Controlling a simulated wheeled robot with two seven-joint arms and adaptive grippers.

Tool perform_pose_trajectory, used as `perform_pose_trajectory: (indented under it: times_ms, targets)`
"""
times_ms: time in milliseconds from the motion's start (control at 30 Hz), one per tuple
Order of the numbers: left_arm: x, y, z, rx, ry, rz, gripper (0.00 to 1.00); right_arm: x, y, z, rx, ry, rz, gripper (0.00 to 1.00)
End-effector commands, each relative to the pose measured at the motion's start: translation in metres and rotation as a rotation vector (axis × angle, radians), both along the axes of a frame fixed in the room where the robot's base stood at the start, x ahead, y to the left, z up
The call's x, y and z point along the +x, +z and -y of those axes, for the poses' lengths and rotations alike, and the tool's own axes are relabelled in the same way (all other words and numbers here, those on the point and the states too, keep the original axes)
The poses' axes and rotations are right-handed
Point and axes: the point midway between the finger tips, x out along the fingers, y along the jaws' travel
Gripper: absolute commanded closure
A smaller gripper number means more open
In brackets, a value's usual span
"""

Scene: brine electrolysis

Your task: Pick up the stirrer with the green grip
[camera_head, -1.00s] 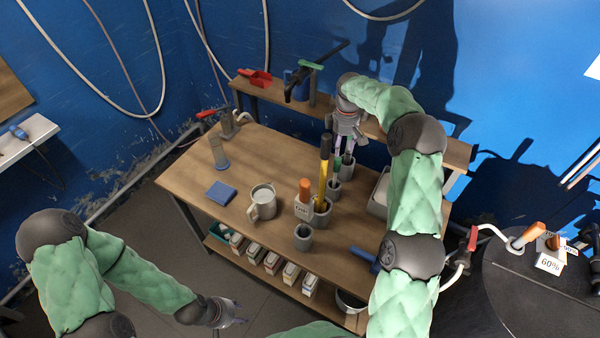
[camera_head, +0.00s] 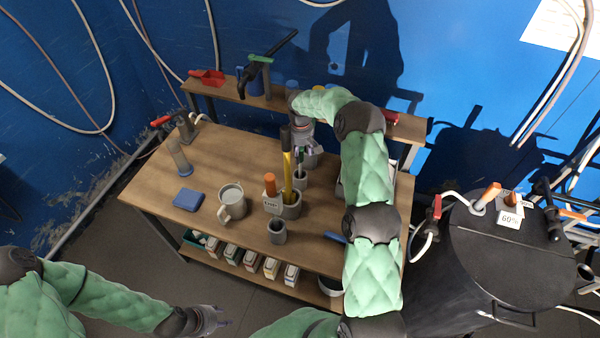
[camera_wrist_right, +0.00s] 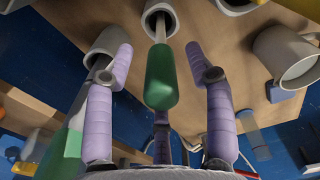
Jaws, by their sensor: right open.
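The stirrer's green grip (camera_wrist_right: 160,78) is in the middle of the right wrist view. Its pale rod runs into a grey cup (camera_wrist_right: 149,22). My right gripper (camera_wrist_right: 160,65) is open, with one purple finger on each side of the grip. I see no finger closed on it. In the head view my right gripper (camera_head: 304,152) hangs over the small grey cups on the wooden table and partly covers the stirrer. My left gripper (camera_head: 218,321) is low at the left, off the table; its fingers are too small to judge.
Close to the right gripper stand a holder (camera_head: 290,209) with a yellow-handled tool (camera_head: 288,165) and another grey cup (camera_wrist_right: 102,52). A beige mug (camera_head: 231,200), an empty grey cup (camera_head: 277,232) and a blue block (camera_head: 188,199) stand further left or nearer. The table's left part is mostly clear.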

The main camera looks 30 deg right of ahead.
Motion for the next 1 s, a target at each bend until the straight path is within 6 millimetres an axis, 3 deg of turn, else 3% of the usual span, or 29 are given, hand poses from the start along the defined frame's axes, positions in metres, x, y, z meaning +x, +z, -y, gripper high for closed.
perform_pose_trajectory:
  times_ms: [333,367,533,867,1000]
  targets:
    - [0.000,0.000,0.000,0.000,0.000,0.000,0.60,0.000,-0.009,0.000,0.000,-0.001,0.001,0.45]
    - [0.000,0.000,0.000,0.000,0.000,0.000,0.60,0.000,-0.009,0.000,0.000,-0.001,0.001,0.51]
    - [0.000,0.000,0.000,0.000,0.000,0.000,0.60,0.000,-0.009,0.000,0.000,-0.001,0.001,0.99]
    - [0.000,0.000,0.000,0.000,0.000,0.000,0.60,0.001,-0.007,0.000,-0.001,-0.001,0.002,1.00]
    - [0.000,0.000,0.000,0.000,0.000,0.000,0.60,0.001,0.004,0.001,-0.001,-0.001,0.005,1.00]
